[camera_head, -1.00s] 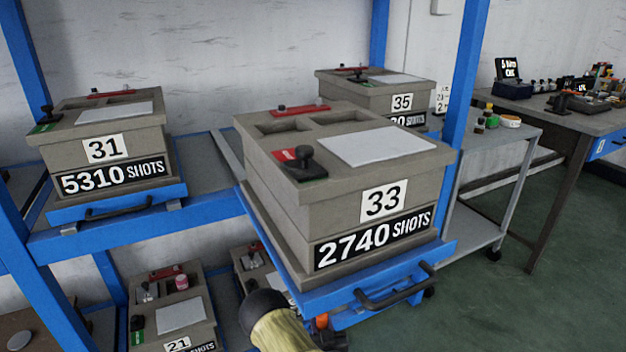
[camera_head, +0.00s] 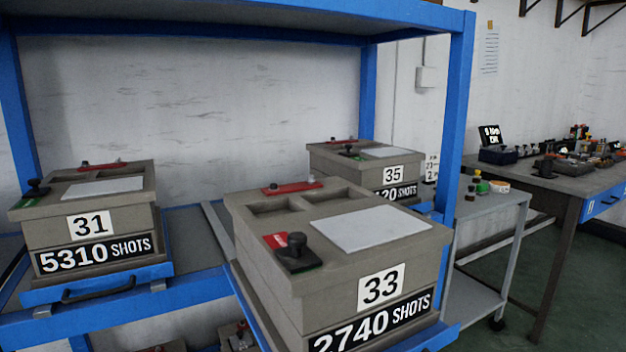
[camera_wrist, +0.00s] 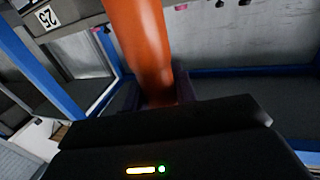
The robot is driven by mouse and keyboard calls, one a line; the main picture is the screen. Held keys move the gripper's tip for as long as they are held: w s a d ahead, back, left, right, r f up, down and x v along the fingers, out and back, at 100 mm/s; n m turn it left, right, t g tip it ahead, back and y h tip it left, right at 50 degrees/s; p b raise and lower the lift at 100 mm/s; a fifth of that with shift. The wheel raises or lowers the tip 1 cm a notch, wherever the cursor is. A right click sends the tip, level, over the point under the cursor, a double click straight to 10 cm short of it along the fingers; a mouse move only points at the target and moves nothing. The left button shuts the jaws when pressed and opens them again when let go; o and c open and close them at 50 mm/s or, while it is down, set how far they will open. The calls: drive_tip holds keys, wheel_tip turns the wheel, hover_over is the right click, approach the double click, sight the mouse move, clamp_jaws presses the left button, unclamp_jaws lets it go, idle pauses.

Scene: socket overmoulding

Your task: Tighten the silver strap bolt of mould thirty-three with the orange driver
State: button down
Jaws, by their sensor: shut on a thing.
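Mould thirty-three (camera_head: 335,262) is a grey block on a blue pull-out shelf, in the middle of the head view. It is labelled 33 and 2740 SHOTS. On its top are a dark knob on a red and green plate (camera_head: 292,252), a pale plate (camera_head: 370,230) and a red strap-like bar (camera_head: 292,186). I cannot make out a silver bolt on it. My gripper (camera_wrist: 160,98) shows only in the wrist view, shut on the orange driver (camera_wrist: 145,45). The driver's orange part runs up out of the picture; its tip is hidden.
Mould 31 (camera_head: 95,215) stands to the left and mould 35 (camera_head: 365,170) behind to the right. A blue rack post (camera_head: 458,120) rises just right of mould 33. A grey trolley (camera_head: 500,205) and a bench (camera_head: 575,180) stand further right. The wrist view shows a label 25 (camera_wrist: 46,17).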

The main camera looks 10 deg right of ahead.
drive_tip(key=shift+a, duration=0.25)
drive_tip(key=d+r+p, duration=0.5)
drive_tip(key=d, duration=0.2)
drive_tip(key=shift+r, duration=0.2)
